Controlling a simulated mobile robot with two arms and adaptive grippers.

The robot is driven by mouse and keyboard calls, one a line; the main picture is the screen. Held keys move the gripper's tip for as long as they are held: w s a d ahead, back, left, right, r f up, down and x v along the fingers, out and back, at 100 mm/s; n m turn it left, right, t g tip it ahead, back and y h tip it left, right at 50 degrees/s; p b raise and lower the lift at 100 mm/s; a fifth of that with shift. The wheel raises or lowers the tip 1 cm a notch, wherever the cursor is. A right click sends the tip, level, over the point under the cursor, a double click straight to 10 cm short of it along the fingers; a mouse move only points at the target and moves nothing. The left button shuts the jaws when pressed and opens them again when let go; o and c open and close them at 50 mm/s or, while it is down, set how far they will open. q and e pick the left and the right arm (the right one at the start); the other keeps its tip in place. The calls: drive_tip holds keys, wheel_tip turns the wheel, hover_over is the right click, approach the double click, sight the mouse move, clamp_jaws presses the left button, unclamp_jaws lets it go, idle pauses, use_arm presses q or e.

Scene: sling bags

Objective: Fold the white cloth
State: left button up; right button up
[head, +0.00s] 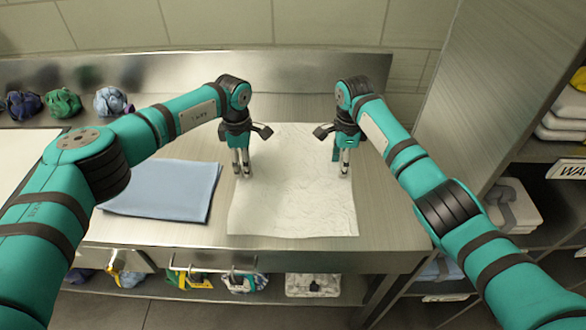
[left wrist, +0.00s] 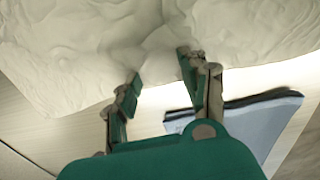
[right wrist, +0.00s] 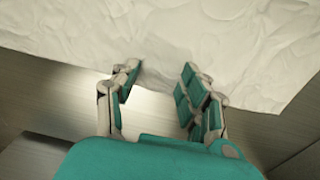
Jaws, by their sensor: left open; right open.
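The white cloth (head: 292,208) lies spread out and wrinkled on the steel table, in the middle of the head view. My left gripper (head: 241,175) points down at the cloth's left edge, with its fingers apart. In the left wrist view, a raised ridge of the cloth (left wrist: 110,50) reaches toward the open fingertips (left wrist: 160,68). My right gripper (head: 344,175) points down at the cloth's right edge, also open. In the right wrist view, the cloth's edge (right wrist: 200,40) lies by the open fingertips (right wrist: 160,72). I cannot tell whether either gripper touches the cloth.
A folded blue cloth (head: 162,190) lies left of the white cloth. A steel cabinet side (head: 480,85) and shelves with white containers (head: 510,205) stand at the right. The table (head: 385,215) is bare right of the cloth.

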use_arm(q)
drive_tip(key=shift+f, duration=0.2)
use_arm(e)
drive_tip(key=shift+f, duration=0.2)
use_arm(q)
drive_tip(key=shift+r, duration=0.1)
drive_tip(key=shift+c, duration=1.3)
use_arm(e)
drive_tip(key=shift+r, duration=0.1)
drive_tip(key=shift+c, duration=1.3)
use_arm(q)
drive_tip(key=shift+s, duration=0.1)
clamp_jaws()
use_arm(e)
drive_tip(key=shift+s, duration=0.1)
clamp_jaws()
drive_tip(key=shift+f, duration=0.2)
